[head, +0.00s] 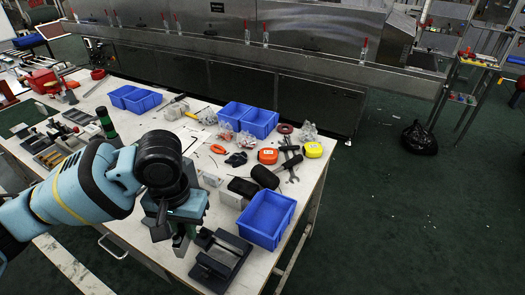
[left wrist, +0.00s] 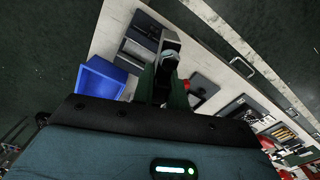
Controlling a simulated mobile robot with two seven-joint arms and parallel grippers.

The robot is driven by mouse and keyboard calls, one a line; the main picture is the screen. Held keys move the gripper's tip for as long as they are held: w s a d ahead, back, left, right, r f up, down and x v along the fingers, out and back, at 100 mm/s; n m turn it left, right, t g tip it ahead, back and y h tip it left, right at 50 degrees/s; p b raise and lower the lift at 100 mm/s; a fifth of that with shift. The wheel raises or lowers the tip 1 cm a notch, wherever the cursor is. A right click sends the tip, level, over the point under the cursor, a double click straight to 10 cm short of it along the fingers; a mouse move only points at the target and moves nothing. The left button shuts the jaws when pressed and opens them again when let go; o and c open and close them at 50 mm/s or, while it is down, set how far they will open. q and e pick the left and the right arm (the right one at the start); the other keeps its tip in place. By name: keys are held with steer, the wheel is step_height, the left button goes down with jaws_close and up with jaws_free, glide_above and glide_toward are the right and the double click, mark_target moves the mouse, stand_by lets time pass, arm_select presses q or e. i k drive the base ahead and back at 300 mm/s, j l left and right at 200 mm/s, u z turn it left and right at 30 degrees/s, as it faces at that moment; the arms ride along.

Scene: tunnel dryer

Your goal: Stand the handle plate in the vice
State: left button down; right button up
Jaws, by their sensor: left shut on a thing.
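My left gripper (head: 182,232) points down over the near part of the bench, just left of the vice. In the left wrist view its fingers (left wrist: 170,75) are shut on a small pale metal piece, likely the handle plate (left wrist: 171,48). Most of the piece is hidden by the fingers and wrist. The vice (head: 222,259) is a dark block with a slot between its jaws, at the bench's near edge. It also shows in the left wrist view (left wrist: 139,52), close beside the fingers. I cannot tell whether the piece touches it. My right gripper is not in view.
A blue bin (head: 266,218) stands just behind the vice, to the right. More blue bins (head: 246,119) stand farther back. Open floor lies right of the bench.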

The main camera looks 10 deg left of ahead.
mark_target(224, 254)
steer(key=i+l, duration=0.1)
steer(key=l, duration=0.3)
steer(key=i+l, duration=0.1)
steer(key=l, duration=0.25)
steer(key=i+l, duration=0.15)
steer(key=i, duration=0.2)
steer(key=i+l+z, duration=0.1)
steer(key=i, duration=0.25)
